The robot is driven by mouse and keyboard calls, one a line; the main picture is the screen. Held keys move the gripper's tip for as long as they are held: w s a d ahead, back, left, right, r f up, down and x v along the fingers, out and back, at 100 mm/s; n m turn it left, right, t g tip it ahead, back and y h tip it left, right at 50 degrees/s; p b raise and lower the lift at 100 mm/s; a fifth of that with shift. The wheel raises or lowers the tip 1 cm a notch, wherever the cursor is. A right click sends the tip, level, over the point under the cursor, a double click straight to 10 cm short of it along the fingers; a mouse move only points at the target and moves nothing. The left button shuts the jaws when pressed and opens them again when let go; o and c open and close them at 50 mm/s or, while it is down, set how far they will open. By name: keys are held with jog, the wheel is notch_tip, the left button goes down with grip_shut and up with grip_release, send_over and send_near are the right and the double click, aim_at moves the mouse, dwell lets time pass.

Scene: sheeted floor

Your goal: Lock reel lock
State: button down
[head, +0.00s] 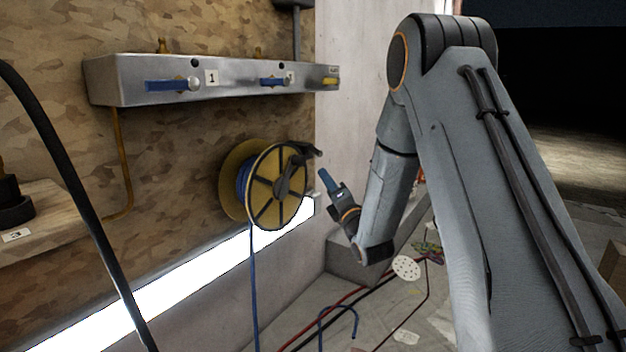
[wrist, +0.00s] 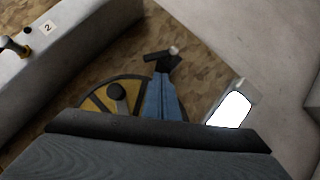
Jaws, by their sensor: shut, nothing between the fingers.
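The reel (head: 276,187) is a yellow spool with black spokes and blue hose or cable, mounted on the wooden wall. A black lever-like part (head: 303,149) sticks out at its upper right and looks like the reel lock. My gripper (head: 323,173) has blue fingers, shut and empty, just right of the reel and apart from it in the head view. In the wrist view, the shut fingers (wrist: 160,80) point at a black piece with a pale tip (wrist: 163,56); I cannot tell whether they touch. The yellow reel (wrist: 92,103) with a black knob (wrist: 117,91) is partly hidden.
A metal manifold (head: 215,78) with blue and yellow handles runs above the reel. A bright light strip (head: 170,290) lies below. A black hose (head: 75,200) crosses the left foreground. A wooden shelf (head: 45,220) is at left. Hoses lie on the floor.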

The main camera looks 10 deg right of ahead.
aim_at(311, 150)
jog(key=f+n+t+y+b, duration=0.2)
jog(key=n+b, duration=0.1)
jog(key=f+n+t+y+b, duration=0.1)
jog(key=n+b, duration=0.1)
jog(key=shift+s+d+f, duration=0.15)
jog(key=shift+s+f, duration=0.05)
jog(key=shift+s, duration=0.1)
jog(key=b+x, duration=0.3)
jog(key=x, duration=0.7)
jog(key=shift+b, duration=0.3)
